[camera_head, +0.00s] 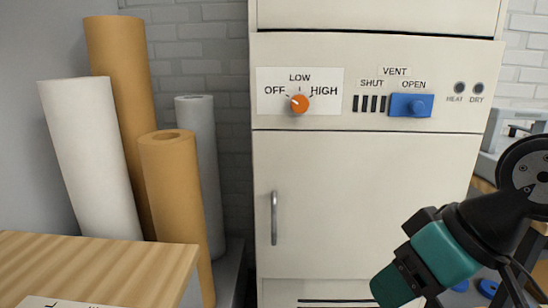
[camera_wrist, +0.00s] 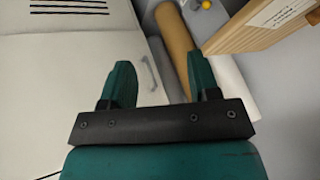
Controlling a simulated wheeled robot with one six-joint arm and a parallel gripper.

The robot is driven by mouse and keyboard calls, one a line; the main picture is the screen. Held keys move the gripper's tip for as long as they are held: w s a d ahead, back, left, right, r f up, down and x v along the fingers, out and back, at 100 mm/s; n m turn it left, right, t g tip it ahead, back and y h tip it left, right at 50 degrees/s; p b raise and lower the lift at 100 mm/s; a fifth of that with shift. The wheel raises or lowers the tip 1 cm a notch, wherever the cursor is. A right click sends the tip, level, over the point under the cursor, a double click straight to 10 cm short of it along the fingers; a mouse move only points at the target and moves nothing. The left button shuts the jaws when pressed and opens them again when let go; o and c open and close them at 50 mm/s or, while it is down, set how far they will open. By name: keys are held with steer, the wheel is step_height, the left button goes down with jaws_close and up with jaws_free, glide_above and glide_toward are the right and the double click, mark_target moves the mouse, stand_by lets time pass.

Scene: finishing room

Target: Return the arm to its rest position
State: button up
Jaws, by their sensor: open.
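My arm reaches in from the right edge in the head view. My gripper shows there as teal and black parts low at the right, in front of the cabinet, with its fingertips not clearly visible. In the wrist view my gripper (camera_wrist: 162,72) has two teal fingers spread wide apart. Nothing is between them but the background, and they hold nothing.
A cream cabinet (camera_head: 360,200) has an orange knob (camera_head: 299,103), a blue vent slider (camera_head: 411,105) at OPEN, and a door handle (camera_head: 274,218). White and brown rolls (camera_head: 170,190) stand left. A wooden tabletop (camera_head: 90,265) fills the lower left.

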steer(key=s+n+g+h+p, duration=0.1)
steer(key=s+n+g, duration=0.15)
steer(key=s, duration=0.35)
step_height(320, 180, up, 16)
steer(key=m+p, duration=0.1)
steer(key=p, duration=1.5)
steer(key=shift+w+a, duration=0.25)
steer(key=shift+w, duration=0.05)
steer(key=shift+g, duration=0.25)
stand_by(0.5)
